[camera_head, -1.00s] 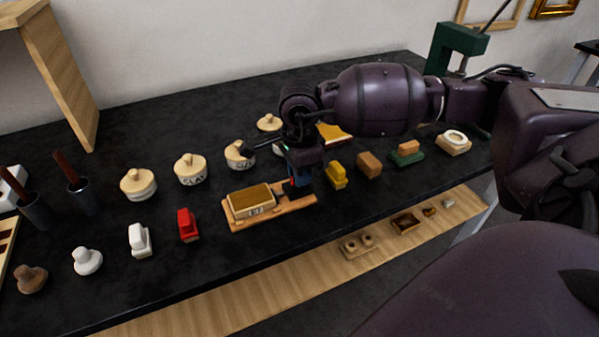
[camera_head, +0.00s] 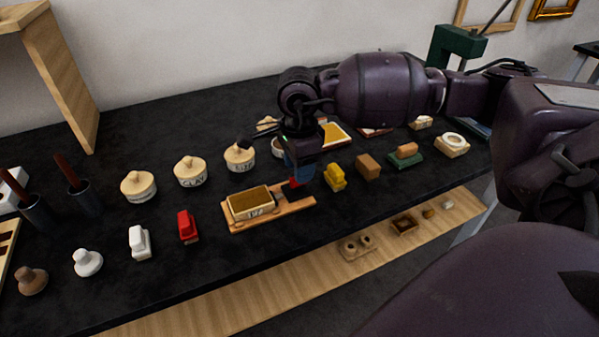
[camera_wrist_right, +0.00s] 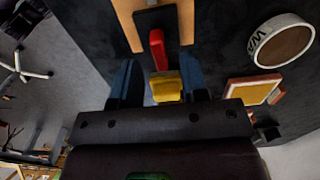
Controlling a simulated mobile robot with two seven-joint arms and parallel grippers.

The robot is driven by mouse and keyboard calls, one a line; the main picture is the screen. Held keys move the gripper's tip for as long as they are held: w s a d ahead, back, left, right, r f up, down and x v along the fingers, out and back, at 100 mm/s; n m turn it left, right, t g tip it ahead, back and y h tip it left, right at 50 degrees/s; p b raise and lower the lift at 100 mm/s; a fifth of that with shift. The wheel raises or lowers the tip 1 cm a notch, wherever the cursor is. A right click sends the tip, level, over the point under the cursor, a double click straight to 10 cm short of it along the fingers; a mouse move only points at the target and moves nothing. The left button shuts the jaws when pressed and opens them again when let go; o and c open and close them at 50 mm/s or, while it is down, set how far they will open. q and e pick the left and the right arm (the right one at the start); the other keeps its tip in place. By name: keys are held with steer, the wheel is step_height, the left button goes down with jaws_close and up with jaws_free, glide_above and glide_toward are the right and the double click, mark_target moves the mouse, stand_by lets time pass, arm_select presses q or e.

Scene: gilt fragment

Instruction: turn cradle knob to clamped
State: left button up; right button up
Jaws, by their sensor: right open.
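The cradle is a wooden board (camera_head: 235,224) on the black table, with a gilt-topped block (camera_head: 250,202) at its left part. Its red knob (camera_head: 295,183) is at the right end, partly covered by my gripper in the head view. In the right wrist view the knob (camera_wrist_right: 157,48) is a red bar on a black plate, roughly in line with the board's length. My right gripper (camera_head: 301,172) is open, with its blue fingers just over the knob end. In the wrist view the knob lies ahead of the fingers, with no visible contact. My left gripper is out of view.
A yellow block (camera_head: 335,177) stands just right of the cradle and shows between the fingers in the wrist view (camera_wrist_right: 166,87). Lidded jars (camera_head: 239,157) stand behind. A red block (camera_head: 187,226) is to the left. The table in front of the cradle is clear.

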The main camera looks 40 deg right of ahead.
step_height(320, 180, up, 8)
steer(key=shift+p, duration=0.4)
steer(key=shift+r, duration=0.1)
stand_by(0.4)
